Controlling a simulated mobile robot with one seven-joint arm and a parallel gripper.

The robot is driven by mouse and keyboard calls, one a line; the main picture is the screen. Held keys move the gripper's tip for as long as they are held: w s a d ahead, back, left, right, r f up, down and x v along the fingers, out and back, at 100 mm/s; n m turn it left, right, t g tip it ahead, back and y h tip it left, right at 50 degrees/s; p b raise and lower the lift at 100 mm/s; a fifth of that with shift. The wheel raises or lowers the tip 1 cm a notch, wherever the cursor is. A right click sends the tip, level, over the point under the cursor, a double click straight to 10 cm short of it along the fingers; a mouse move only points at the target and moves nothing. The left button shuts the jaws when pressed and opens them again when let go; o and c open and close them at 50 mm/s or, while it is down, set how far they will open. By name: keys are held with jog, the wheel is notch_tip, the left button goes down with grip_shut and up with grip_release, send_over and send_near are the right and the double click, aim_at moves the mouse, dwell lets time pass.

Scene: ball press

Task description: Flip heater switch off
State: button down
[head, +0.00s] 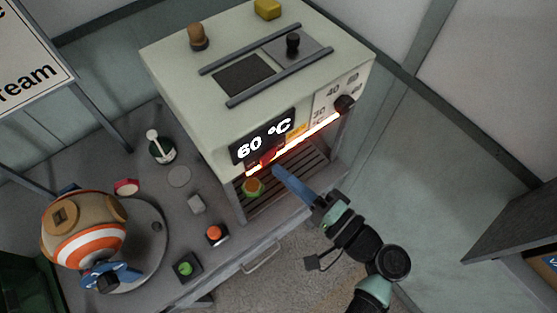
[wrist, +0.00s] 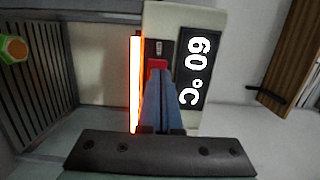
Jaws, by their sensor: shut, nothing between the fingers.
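The heater (head: 190,95) is a pale box with a dark display reading 60 °C (head: 264,137) and a glowing orange bar below it. A small red switch (head: 267,157) sits just below the display; in the wrist view the red switch (wrist: 157,64) lies between the glowing bar (wrist: 135,85) and the display (wrist: 193,68). My gripper (head: 276,170) has blue fingers, shut and empty, with the tips at the switch. In the wrist view the fingertips (wrist: 158,76) overlap the switch's lower edge. I cannot tell whether they touch it.
A black knob (head: 344,103) is on the heater's front right. A green-orange piece (head: 253,187) stands on the slatted grate (head: 285,195) under the bar. An orange button (head: 216,232), a green button (head: 186,266) and a striped ball robot (head: 85,232) are on the counter.

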aim_at(268, 157)
jog(key=shift+x, duration=0.95)
jog(key=shift+w+a+f+b, duration=0.15)
jog(key=shift+a+b, duration=0.15)
jog(key=shift+a, duration=0.2)
jog(key=shift+d+r, duration=0.1)
jog(key=shift+r, duration=0.15)
jog(key=shift+s+f, duration=0.1)
jog(key=shift+s, duration=0.1)
